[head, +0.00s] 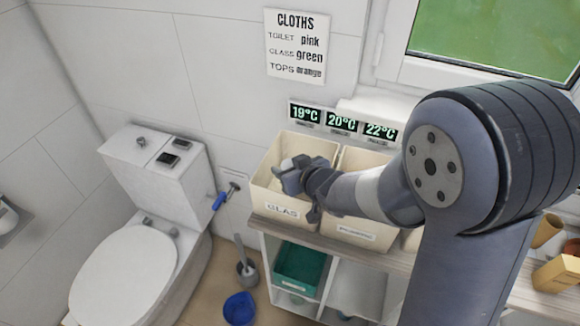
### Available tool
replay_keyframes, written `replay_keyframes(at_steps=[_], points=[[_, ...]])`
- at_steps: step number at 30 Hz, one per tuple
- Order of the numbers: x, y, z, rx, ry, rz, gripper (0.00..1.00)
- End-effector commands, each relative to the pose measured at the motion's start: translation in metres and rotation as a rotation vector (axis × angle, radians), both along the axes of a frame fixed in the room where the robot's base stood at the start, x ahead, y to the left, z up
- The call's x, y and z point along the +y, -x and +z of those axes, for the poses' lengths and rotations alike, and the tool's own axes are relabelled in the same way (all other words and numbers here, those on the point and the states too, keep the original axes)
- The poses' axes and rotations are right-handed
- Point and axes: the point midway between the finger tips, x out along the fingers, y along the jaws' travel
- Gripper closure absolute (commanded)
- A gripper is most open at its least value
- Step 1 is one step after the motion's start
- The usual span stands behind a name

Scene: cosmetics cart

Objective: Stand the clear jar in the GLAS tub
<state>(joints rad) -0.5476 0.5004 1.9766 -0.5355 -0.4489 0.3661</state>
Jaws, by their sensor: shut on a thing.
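The GLAS tub (263,198) is a cream open bin with "GLAS" on its front, at the left end of the wooden counter. My gripper (294,174) is over the tub's opening, at or just inside the rim, reaching in from the right. It is shut on a pale, greyish thing (290,184), apparently the clear jar. Its outline is small and hard to tell from the fingers. I cannot tell whether it touches the tub's floor or is upright.
A second cream tub (352,238) stands close on the right, partly behind my arm. Temperature displays (341,123) sit behind the tubs. A toilet (135,265) is at the left. A green bin (297,268) is on the shelf below.

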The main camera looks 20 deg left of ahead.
Motion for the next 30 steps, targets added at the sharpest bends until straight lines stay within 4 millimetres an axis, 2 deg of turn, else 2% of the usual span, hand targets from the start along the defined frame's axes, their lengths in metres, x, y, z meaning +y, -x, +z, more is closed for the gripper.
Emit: replay_keyframes(at_steps=[14,15,22,30], points=[[-0.001,0.001,-0.015,0.004,0.007,0.001,0.73],[-0.001,0.001,-0.016,0.006,0.008,0.001,0.45],[-0.001,0.002,-0.017,0.009,0.011,0.002,0.26],[-0.002,0.003,-0.016,0.010,0.012,0.002,0.26]])
